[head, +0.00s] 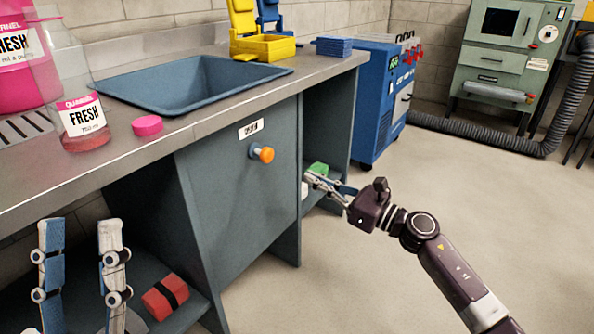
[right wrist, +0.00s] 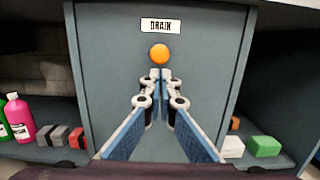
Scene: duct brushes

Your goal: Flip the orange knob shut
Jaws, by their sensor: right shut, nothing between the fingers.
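The orange knob (head: 262,153) sticks out on a short stem from the grey-blue panel (head: 230,185) under the counter. In the right wrist view the knob (right wrist: 159,53) sits below a DRAIN label (right wrist: 160,26). My right gripper (head: 314,177) is in front of the panel, to the right of and apart from the knob in the head view. Its fingertips (right wrist: 160,74) are together and empty, lined up just below the knob in the wrist view. My left gripper (head: 82,226) stands at the lower left, fingers up, apart and empty.
Open shelves flank the panel, with a red block (head: 166,296) and a green block (right wrist: 266,147).

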